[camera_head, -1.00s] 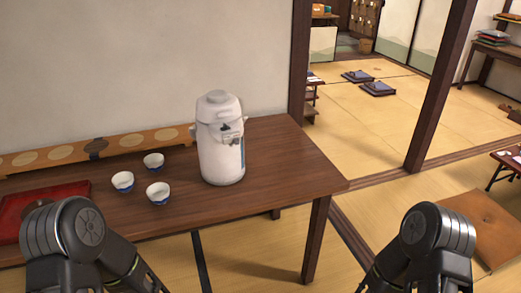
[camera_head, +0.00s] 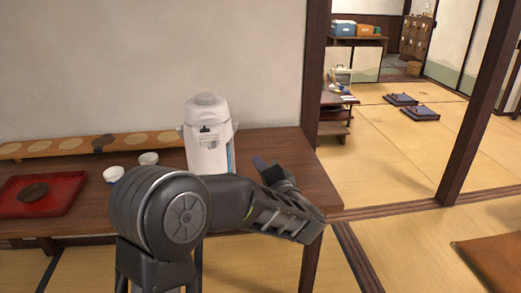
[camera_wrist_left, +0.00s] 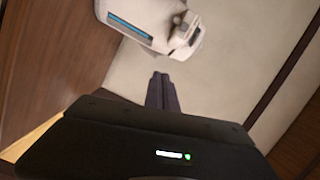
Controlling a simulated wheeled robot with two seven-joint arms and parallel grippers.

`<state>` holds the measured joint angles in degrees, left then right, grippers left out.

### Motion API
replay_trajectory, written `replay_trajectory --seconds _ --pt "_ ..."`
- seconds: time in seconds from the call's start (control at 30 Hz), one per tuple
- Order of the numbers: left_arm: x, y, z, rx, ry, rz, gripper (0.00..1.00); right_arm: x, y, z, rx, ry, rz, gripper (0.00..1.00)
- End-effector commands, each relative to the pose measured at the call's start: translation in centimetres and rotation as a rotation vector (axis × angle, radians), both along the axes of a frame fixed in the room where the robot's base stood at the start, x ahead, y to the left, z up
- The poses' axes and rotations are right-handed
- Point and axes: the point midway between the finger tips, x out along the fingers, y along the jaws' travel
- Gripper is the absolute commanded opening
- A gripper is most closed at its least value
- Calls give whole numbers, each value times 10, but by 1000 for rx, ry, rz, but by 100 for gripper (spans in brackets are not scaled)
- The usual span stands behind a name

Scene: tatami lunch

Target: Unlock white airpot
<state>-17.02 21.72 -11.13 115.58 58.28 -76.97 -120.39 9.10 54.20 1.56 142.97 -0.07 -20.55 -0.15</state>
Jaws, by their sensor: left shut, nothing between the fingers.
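The white airpot (camera_head: 207,140) stands upright on the brown wooden table (camera_head: 300,165) in the head view. Its dark spout area and a small grey part face me near its top. In the left wrist view the airpot (camera_wrist_left: 160,25) shows tilted at the top, with a blue strip on its side. My left gripper (camera_head: 260,163) is shut and empty, just right of the airpot and apart from it. Its closed fingers (camera_wrist_left: 162,92) point toward the wall below the airpot in the wrist view. My left arm hides the airpot's lower front. My right gripper is out of view.
A red tray (camera_head: 62,207) with a dark round item lies at the far left. A long wooden board (camera_head: 60,148) lies along the wall. The table's right end is clear.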

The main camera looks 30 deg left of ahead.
Motion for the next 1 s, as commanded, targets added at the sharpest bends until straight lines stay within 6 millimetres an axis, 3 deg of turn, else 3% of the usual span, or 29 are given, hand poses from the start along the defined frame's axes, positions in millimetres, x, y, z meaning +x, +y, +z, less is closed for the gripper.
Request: replay_trajectory --seconds 0.27,0.73,1.0 --pt "-13 10 7 183 202 67 0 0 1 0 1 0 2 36" --pt "-11 13 6 190 214 63 0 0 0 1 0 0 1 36" --pt "5 38 6 189 213 66 0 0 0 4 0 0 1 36"
